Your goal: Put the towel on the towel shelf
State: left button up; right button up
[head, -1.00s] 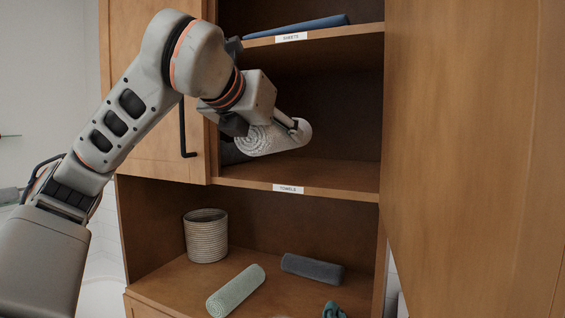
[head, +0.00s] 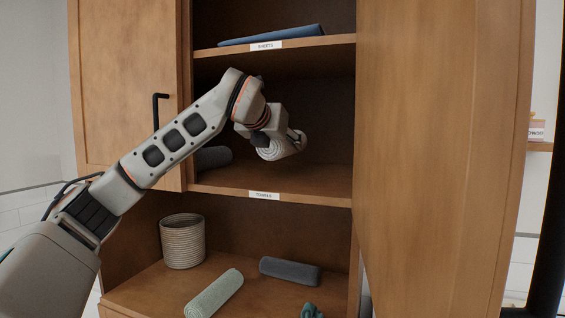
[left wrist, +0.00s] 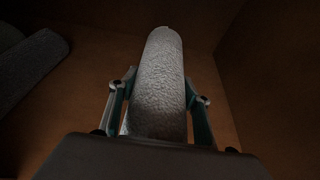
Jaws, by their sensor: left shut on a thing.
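A rolled light grey towel (head: 280,148) is inside the shelf compartment labelled "TOWELS", above that shelf's board (head: 300,183). My left gripper (head: 290,141) is shut on it. In the left wrist view the towel (left wrist: 159,85) stands lengthwise between the two fingers of the left gripper (left wrist: 159,98), which touch or nearly touch its sides. In the head view the towel appears held above the board, though its exact gap is hard to judge.
A dark grey roll (head: 213,157) lies on the same shelf at left, also in the wrist view (left wrist: 32,68). Blue folded cloth (head: 275,35) is on the shelf above. Below are a ribbed basket (head: 183,241), a pale green roll (head: 214,293) and a dark roll (head: 290,271). An open door (head: 440,150) stands at right.

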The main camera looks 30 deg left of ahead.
aim_at(282, 177)
pick_arm(q)
jog(key=shift+a+f, duration=0.1)
jog(key=shift+f, duration=0.55)
jog(key=shift+w+f, duration=0.1)
jog(key=shift+f, duration=1.85)
jog(key=shift+f, duration=0.15)
jog(key=o, duration=1.4)
jog(key=shift+c, duration=0.2)
